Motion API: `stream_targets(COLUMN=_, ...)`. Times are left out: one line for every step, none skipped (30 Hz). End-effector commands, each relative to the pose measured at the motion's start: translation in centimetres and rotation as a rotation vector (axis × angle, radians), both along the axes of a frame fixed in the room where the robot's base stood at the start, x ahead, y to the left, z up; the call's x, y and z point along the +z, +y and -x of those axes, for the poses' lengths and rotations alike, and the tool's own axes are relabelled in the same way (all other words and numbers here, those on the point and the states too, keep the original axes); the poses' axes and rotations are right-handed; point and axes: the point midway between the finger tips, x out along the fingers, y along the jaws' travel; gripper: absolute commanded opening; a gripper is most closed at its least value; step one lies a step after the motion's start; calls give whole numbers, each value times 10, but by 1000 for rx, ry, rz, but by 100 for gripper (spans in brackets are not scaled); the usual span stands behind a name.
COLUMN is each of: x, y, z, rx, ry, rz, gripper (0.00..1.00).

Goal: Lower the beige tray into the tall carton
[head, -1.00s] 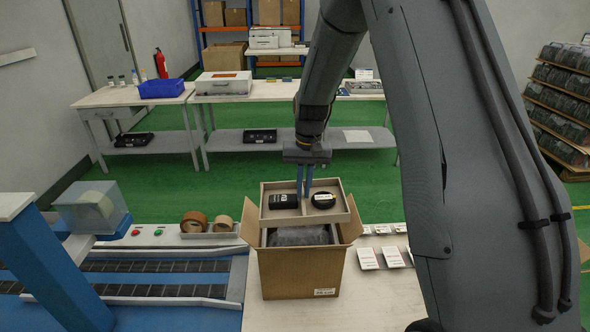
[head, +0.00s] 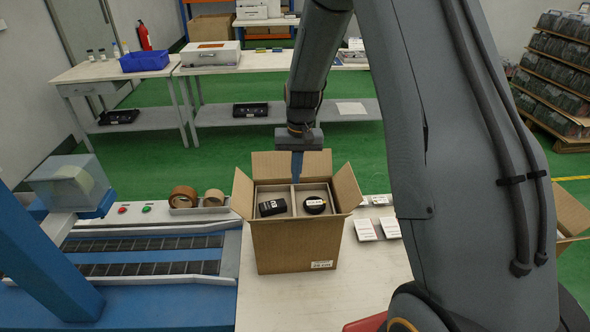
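The tall carton (head: 285,248) stands upright on the white table with its flaps open. The beige tray (head: 293,188) is inside the carton mouth, below the flap tips and roughly level. It has two compartments: a black box-shaped item (head: 272,207) lies in the left one and a round black item (head: 314,205) in the right one. My gripper (head: 296,180) points straight down over the tray, its blue fingers together on the top of the middle divider. How deep the tray sits and what lies under it are hidden.
A conveyor (head: 150,255) with blue frame runs left of the carton. Tape rolls (head: 184,197) lie behind it. White cards (head: 365,229) lie right of the carton. A second open carton (head: 570,215) is at the far right. Back tables hold a blue bin (head: 145,61).

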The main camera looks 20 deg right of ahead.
Motion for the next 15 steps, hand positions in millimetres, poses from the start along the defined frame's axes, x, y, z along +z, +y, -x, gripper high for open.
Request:
stream_targets(x=-10, y=0, z=-1, rx=0, ry=0, rz=0, gripper=0)
stream_targets(x=-14, y=0, z=-1, rx=0, ry=0, rz=0, gripper=0)
stream_targets(x=-19, y=0, z=-1, rx=0, ry=0, rz=0, gripper=0)
stream_targets(x=-22, y=0, z=-1, rx=-1, ry=0, rz=0, gripper=0)
stream_targets(x=-26, y=0, z=-1, rx=-1, ry=0, rz=0, gripper=0)
stream_targets(x=-31, y=0, z=-1, rx=-1, ry=0, rz=0, gripper=0)
stream_targets(x=-35, y=0, z=-1, rx=-1, ry=1, rz=0, gripper=0)
stream_targets(x=-39, y=0, z=-1, rx=-1, ry=1, rz=0, gripper=0)
stream_targets(x=-44, y=0, z=0, rx=-1, ry=1, rz=0, gripper=0)
stream_targets(x=-48, y=0, z=0, rx=-1, ry=1, rz=0, gripper=0)
stream_targets(x=-51, y=0, z=0, rx=-1, ry=1, rz=0, gripper=0)
stream_targets(x=-55, y=0, z=0, rx=-1, ry=1, rz=0, gripper=0)
stream_targets(x=-59, y=0, z=0, rx=0, ry=1, rz=0, gripper=0)
stream_targets(x=-62, y=0, z=0, rx=0, ry=1, rz=0, gripper=0)
stream_targets(x=-65, y=0, z=0, rx=0, ry=1, rz=0, gripper=0)
